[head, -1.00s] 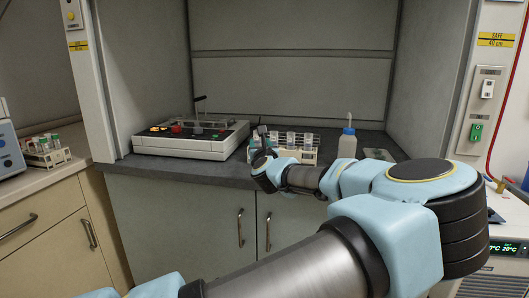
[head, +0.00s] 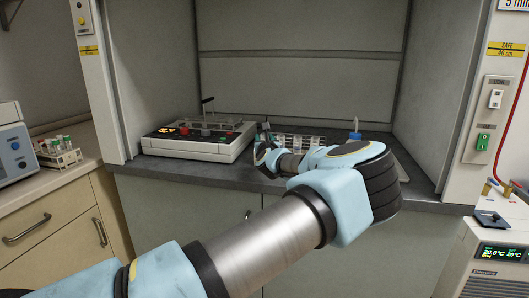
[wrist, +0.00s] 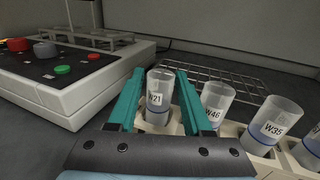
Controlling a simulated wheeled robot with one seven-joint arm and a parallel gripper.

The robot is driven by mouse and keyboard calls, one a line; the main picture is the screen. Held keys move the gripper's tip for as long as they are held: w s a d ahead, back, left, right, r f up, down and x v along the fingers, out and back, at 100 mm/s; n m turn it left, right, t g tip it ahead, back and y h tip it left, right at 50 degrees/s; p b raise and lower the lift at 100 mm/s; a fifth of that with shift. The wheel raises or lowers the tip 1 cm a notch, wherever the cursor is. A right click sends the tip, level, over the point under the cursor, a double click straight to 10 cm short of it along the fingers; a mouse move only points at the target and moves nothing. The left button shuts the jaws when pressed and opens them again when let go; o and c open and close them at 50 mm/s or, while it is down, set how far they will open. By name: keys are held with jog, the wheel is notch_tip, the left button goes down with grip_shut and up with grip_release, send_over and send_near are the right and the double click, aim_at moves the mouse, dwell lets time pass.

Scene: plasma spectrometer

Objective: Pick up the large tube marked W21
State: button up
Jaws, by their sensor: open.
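The fingers are open, one on each side of the tube, with a visible gap at least near the tips. In the head view my gripper (head: 263,150) is at the left end of the rack (head: 300,139), and my arm hides W21 there.
Tubes W46 (wrist: 214,104) and W35 (wrist: 264,124) stand to the right in the same rack. A wire rack (wrist: 225,78) lies behind. A control box (head: 200,138) with buttons stands close on the left. A blue-capped bottle (head: 355,135) is partly hidden behind my arm.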

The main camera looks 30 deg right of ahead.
jog(key=shift+c, duration=0.3)
grip_shut()
dwell(1.1)
